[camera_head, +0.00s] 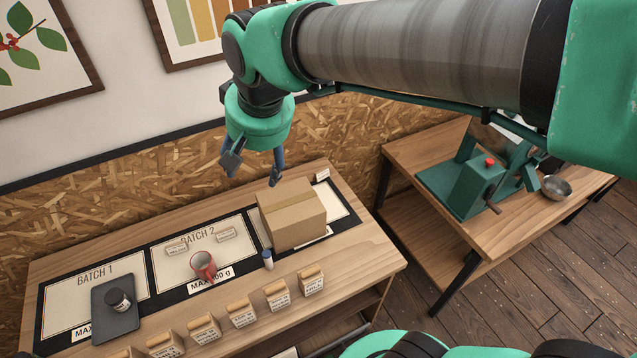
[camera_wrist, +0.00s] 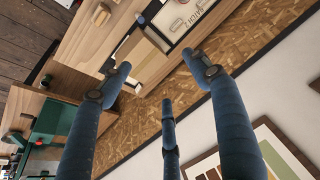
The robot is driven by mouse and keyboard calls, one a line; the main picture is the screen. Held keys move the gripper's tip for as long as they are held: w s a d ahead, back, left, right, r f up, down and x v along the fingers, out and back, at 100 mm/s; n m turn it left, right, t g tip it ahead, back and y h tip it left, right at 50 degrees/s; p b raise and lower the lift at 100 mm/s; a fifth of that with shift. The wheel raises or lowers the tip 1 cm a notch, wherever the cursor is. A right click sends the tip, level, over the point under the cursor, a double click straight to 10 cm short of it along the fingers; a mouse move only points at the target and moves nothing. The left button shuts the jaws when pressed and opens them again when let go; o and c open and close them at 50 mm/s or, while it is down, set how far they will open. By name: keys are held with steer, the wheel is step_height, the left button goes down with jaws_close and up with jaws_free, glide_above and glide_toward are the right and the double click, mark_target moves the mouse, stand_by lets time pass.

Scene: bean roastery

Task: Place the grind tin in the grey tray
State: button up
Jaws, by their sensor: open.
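A dark round tin (camera_head: 118,299) with a pale label, which looks like the grind tin, rests on a flat dark-grey tray (camera_head: 121,327) at the left of the table, over the BATCH 1 mat. My gripper (camera_head: 252,175) is open and empty, high above the back of the table near the cardboard box and well to the right of the tin. In the wrist view my gripper's spread fingers (camera_wrist: 160,82) have nothing between them. I cannot make out the tin or the tray in the wrist view.
A cardboard box (camera_head: 292,214) stands on the right mat. Several paper bags (camera_head: 241,313) line the front edge. A green machine (camera_head: 476,183) stands on another table.

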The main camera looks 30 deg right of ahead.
steer(key=s+d+f, duration=0.1)
steer(key=s+d, duration=0.3)
steer(key=s, duration=0.3)
steer(key=s+d+f+t, duration=0.1)
steer(key=s+d, duration=0.4)
steer(key=s, duration=0.2)
steer(key=shift+s+n+h, duration=0.3)
steer(key=shift+h, duration=0.1)
step_height(320, 180, down, 10)
steer(key=b, duration=1)
